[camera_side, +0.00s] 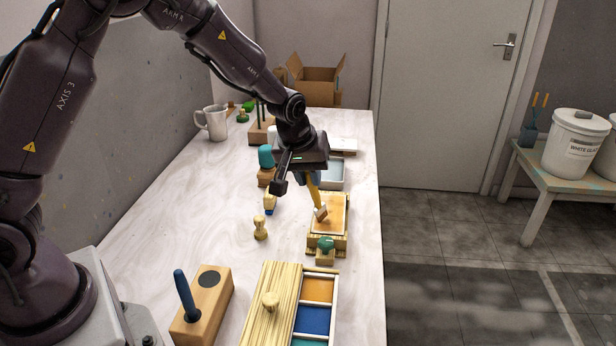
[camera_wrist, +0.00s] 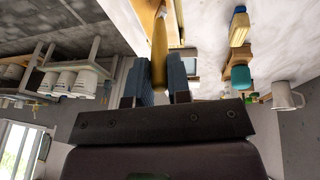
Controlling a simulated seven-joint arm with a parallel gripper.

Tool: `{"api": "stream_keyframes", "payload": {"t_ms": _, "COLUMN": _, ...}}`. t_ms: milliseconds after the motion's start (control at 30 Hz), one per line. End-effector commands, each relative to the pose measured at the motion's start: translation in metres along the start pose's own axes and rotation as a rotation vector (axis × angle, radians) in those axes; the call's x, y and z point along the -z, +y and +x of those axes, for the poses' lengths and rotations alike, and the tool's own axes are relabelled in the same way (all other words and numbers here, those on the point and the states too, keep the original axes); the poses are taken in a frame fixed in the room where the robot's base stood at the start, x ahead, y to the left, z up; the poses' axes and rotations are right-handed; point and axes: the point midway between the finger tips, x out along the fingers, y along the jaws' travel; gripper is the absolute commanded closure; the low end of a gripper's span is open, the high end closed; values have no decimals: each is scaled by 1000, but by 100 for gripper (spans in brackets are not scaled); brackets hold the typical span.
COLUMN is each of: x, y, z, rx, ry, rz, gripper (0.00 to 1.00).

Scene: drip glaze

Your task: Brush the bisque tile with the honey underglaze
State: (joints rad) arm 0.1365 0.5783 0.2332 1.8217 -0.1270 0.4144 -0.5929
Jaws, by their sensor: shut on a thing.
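My gripper (camera_side: 311,180) is shut on a brush with a yellow handle (camera_side: 316,194). The handle also shows between the blue finger pads in the wrist view (camera_wrist: 159,58). The brush tilts, its head (camera_side: 321,213) down at the tile (camera_side: 334,208); I cannot tell whether the bristles touch. The tile has an orange-tan face and sits in a wooden holder (camera_side: 341,244). A wooden box (camera_side: 338,270) at the front shows orange (camera_side: 318,290), blue (camera_side: 314,320) and teal wells. Its lid (camera_side: 262,320), with a round knob, lies over its left side.
A wooden block (camera_side: 218,301) with a blue handle (camera_side: 184,290) and a dark round spot stands front left. Small wooden tools (camera_side: 260,228), a teal-topped piece (camera_side: 266,157), a grey tray (camera_side: 333,172) and a white mug (camera_side: 212,122) stand around.

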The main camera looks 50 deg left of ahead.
Motion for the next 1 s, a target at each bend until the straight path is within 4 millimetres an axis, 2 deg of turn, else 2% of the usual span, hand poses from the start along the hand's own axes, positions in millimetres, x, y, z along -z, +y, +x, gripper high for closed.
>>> {"api": "stream_keyframes", "payload": {"t_ms": 167, "x": 4, "y": 0, "z": 2, "rx": 1, "ry": 0, "rz": -1, "gripper": 100}}
{"api": "stream_keyframes", "payload": {"t_ms": 400, "x": 23, "y": -2, "z": 8, "rx": 2, "ry": 1, "rz": -2, "gripper": 100}}
{"api": "stream_keyframes", "payload": {"t_ms": 667, "x": 32, "y": -3, "z": 10, "rx": 0, "ry": 1, "rz": -1, "gripper": 100}}
{"api": "stream_keyframes", "payload": {"t_ms": 1000, "x": 55, "y": -4, "z": 17, "rx": 0, "ry": 0, "rz": -1, "gripper": 100}}
